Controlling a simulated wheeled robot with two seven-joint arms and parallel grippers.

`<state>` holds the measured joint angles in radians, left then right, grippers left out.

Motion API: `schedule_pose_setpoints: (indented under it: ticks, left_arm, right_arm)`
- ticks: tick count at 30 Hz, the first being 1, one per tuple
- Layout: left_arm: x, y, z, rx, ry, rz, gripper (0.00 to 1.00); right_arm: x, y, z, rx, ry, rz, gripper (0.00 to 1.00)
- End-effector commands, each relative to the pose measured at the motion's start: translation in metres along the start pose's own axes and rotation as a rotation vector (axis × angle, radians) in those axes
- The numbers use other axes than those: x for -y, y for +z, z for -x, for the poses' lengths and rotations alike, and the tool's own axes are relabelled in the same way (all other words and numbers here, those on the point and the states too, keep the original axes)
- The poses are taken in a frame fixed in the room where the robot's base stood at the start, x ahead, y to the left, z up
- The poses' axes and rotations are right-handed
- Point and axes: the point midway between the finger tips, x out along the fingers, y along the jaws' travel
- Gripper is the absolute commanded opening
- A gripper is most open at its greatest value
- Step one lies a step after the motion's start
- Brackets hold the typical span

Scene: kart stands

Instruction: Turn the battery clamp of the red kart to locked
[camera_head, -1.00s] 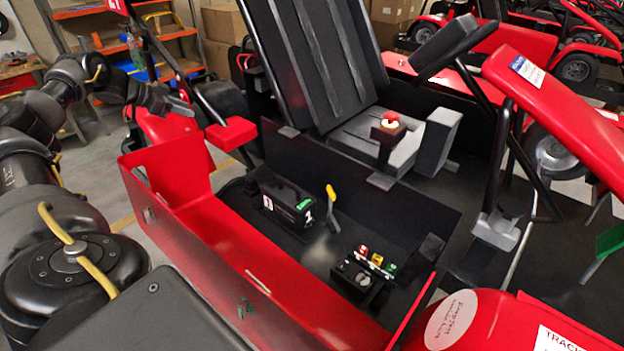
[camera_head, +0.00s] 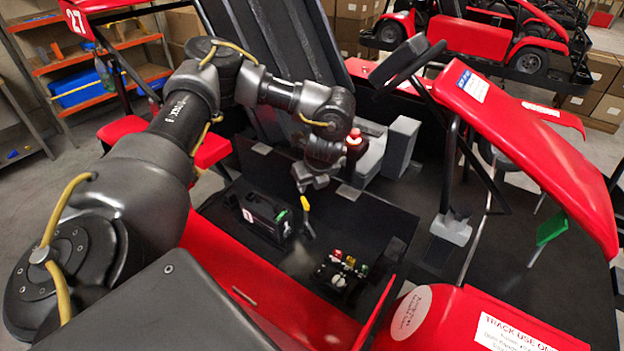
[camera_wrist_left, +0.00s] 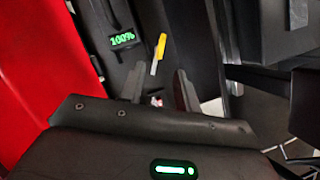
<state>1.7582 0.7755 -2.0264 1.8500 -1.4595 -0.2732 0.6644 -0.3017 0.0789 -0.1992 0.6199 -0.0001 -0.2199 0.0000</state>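The yellow battery clamp handle (camera_head: 305,216) stands upright, slightly tilted, in the red kart's side bay, just right of the black battery (camera_head: 262,219). In the left wrist view the yellow clamp handle (camera_wrist_left: 158,52) shows ahead of the fingers, and the battery display (camera_wrist_left: 124,39) reads 100% in green. My left gripper (camera_head: 314,184) is above the handle and appears apart from it. Its two fingers (camera_wrist_left: 159,78) are spread in the wrist view, with nothing held between them. The clamp's base is partly hidden by a finger. My right gripper is not in view.
A switch box (camera_head: 340,272) with red, yellow and green parts sits to the right of the clamp. The red side panel (camera_head: 262,285) borders the bay in front. The steering column bars are to the right.

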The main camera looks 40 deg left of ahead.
Motion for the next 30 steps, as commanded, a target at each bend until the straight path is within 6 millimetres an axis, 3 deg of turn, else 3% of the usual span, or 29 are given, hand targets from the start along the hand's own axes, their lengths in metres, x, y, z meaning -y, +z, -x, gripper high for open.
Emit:
schedule_pose_setpoints:
  ticks: [8, 21, 30]
  left_arm:
    - [0.001, -0.002, -0.012, 0.001, 0.002, -0.005, 0.33]
    - [-0.002, -0.001, -0.087, 0.001, 0.007, -0.001, 0.33]
    - [0.000, 0.000, -0.108, 0.002, 0.002, -0.003, 0.33]
  right_arm:
    - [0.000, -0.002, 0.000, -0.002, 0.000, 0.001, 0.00]
    - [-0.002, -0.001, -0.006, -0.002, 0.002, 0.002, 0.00]
    - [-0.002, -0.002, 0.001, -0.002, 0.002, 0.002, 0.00]
